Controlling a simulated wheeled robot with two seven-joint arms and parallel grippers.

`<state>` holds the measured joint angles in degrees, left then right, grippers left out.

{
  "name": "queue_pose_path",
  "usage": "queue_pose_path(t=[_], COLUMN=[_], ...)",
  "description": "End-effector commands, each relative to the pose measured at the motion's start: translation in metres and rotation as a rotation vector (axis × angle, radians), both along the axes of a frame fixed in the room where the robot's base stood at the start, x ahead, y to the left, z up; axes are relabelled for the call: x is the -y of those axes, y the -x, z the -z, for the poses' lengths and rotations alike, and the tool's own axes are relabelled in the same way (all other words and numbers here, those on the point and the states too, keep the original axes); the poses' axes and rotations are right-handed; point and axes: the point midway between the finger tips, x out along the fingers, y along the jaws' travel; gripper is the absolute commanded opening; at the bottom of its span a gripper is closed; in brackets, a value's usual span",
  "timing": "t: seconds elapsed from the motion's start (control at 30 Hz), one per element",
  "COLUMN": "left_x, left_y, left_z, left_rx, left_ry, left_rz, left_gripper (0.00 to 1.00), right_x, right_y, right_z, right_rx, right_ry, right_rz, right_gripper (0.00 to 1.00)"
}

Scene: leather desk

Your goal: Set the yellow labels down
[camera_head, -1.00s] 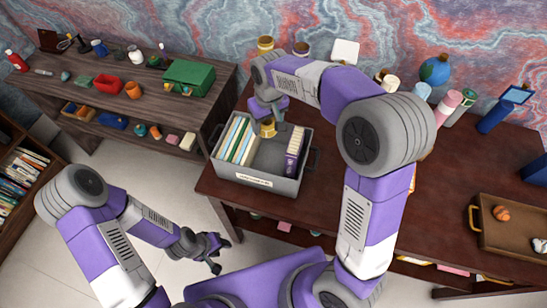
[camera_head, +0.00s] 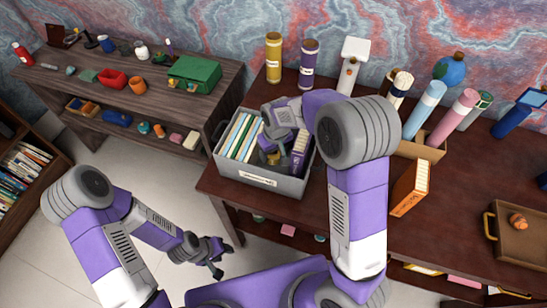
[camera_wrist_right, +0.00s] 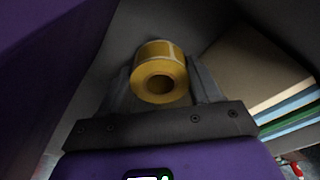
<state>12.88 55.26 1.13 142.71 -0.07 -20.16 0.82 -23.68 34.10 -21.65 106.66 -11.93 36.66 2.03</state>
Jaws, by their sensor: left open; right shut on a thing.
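The yellow labels, a roll with a hollow core, show in the right wrist view (camera_wrist_right: 160,67) between the two fingers of my right gripper (camera_wrist_right: 158,85). My right gripper is shut on the roll. In the head view this gripper (camera_head: 273,157) reaches down inside the grey bin (camera_head: 263,180), and its wrist and forearm cover much of the bin's inside. Whether the roll touches the bin's floor cannot be told. My left gripper (camera_head: 222,260) is open and empty, low over the floor in front of the desk.
Upright folders (camera_head: 240,137) fill the bin's left side, and a purple box (camera_head: 299,150) stands at its right. An orange box (camera_head: 410,188) and a carton of rolled tubes stand to the right. A wooden tray (camera_head: 522,236) lies at the far right.

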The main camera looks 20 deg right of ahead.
Motion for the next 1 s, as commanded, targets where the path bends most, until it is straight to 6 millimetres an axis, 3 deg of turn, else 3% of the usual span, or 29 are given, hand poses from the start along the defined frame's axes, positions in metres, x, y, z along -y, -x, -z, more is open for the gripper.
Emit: queue_pose_path(t=[0.2,0.57,0.6,0.63,1.0], left_x=[0.0,0.0,0.0,0.0,0.0], left_y=[0.0,0.0,0.0,0.0,0.0], left_z=[0.009,0.011,0.011,0.01,0.007], left_rx=[0.0,0.0,0.0,0.0,0.0], left_ry=[0.0,0.0,0.0,0.0,0.0], left_rz=[0.0,0.0,0.0,0.0,0.0], left_gripper=[0.43,0.43,0.43,0.43,0.43], right_x=[0.0,0.0,0.0,0.0,0.0], right_y=[0.001,0.0,0.0,0.0,0.0], right_z=[0.031,0.034,0.033,0.033,0.028], right_rx=[-0.003,-0.001,-0.001,-0.001,-0.001], right_ry=[0.001,0.0,0.0,0.0,0.0], right_rz=[0.0,0.0,0.0,0.0,0.0], right_gripper=[0.28,0.28,0.67,0.72,0.74])
